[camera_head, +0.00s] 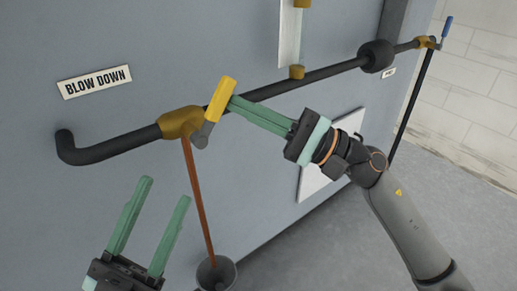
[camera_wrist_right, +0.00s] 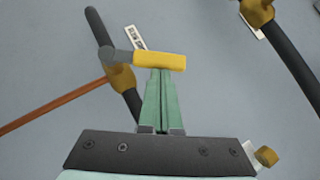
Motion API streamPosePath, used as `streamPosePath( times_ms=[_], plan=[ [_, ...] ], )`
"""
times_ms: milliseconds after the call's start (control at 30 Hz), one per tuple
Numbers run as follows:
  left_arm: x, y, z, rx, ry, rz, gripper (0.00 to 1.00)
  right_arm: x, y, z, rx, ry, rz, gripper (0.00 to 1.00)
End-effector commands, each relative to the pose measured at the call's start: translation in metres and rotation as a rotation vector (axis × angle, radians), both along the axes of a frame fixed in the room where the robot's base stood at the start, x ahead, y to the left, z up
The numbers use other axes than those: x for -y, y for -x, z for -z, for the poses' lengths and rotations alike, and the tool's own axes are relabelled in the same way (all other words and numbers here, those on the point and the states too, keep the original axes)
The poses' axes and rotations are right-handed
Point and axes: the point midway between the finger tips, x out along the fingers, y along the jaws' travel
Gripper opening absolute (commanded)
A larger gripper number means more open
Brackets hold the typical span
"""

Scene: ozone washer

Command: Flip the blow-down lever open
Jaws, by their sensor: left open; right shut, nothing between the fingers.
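The blow-down lever has a yellow handle (camera_head: 221,99) on a grey stem, mounted on a brass valve (camera_head: 181,122) in the dark pipe below the "BLOW DOWN" label (camera_head: 94,82). In the head view the handle points up and slightly right. My right gripper (camera_head: 233,103) is shut and empty, its green fingertips at the handle's right side. In the right wrist view, the fingertips (camera_wrist_right: 162,72) meet the lower edge of the yellow handle (camera_wrist_right: 159,60); firm contact is hard to tell. My left gripper (camera_head: 166,190) is open and empty, below the valve and clear of it.
A copper drain pipe (camera_head: 198,200) drops from the valve into a grey cup (camera_head: 216,273), right of my left gripper. The dark pipe (camera_head: 325,73) runs right to another valve with a blue handle (camera_head: 446,27). The grey panel stands close behind.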

Motion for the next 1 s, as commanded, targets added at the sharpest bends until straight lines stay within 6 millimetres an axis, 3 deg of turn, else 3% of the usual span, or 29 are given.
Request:
streamPosePath(
  times_ms=[500,1000],
  plan=[
    [0.0,0.001,-0.004,0.001,-0.005,0.005,0.5,-0.022,0.015,-0.029,0.268,0.337,-0.002,0.0],
    [-0.001,0.001,-0.006,0.002,0.0,0.004,0.5,-0.032,0.023,-0.035,0.373,0.478,-0.003,0.0]
  ],
)
